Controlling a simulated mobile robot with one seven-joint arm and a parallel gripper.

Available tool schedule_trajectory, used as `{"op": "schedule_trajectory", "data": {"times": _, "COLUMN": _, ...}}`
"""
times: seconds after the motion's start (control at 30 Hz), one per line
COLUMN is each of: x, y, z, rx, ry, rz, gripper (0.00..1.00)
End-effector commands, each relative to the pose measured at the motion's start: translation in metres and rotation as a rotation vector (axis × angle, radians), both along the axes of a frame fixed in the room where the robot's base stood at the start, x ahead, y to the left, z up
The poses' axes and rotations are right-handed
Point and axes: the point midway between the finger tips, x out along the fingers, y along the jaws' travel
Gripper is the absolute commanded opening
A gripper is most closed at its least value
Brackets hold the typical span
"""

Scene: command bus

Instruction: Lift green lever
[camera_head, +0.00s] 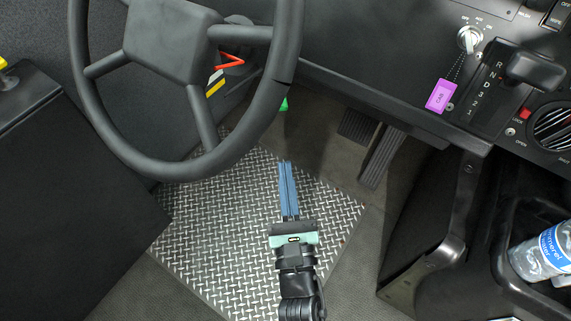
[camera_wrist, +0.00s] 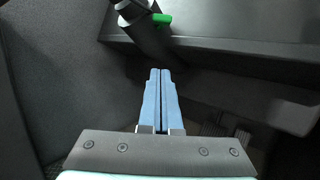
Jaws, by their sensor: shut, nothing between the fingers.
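The green lever (camera_head: 284,104) shows as a small green tip just below the right side of the steering wheel rim in the head view. In the wrist view the green lever (camera_wrist: 162,18) sticks out to the right from the dark steering column near the top. My gripper (camera_head: 286,163) has long blue fingers, closed together and empty, pointing forward below the lever. In the wrist view my gripper (camera_wrist: 160,72) is below the lever and apart from it. Most of the lever is hidden behind the wheel in the head view.
The steering wheel (camera_head: 205,150) stands above and left of my gripper. Red, white and yellow levers (camera_head: 216,84) are on the column. Pedals (camera_head: 381,157) are to the right, under the dashboard (camera_head: 380,70). The diamond-plate floor (camera_head: 215,215) is clear.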

Motion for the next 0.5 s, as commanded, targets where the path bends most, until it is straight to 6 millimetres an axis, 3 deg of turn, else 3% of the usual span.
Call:
{"op": "schedule_trajectory", "data": {"times": 0.4, "x": 0.079, "y": 0.007, "z": 0.021, "rx": 0.0, "ry": -0.004, "rz": 0.002, "gripper": 0.0}}
{"op": "schedule_trajectory", "data": {"times": 0.5, "x": 0.075, "y": 0.007, "z": 0.043, "rx": 0.0, "ry": -0.001, "rz": 0.001, "gripper": 0.0}}
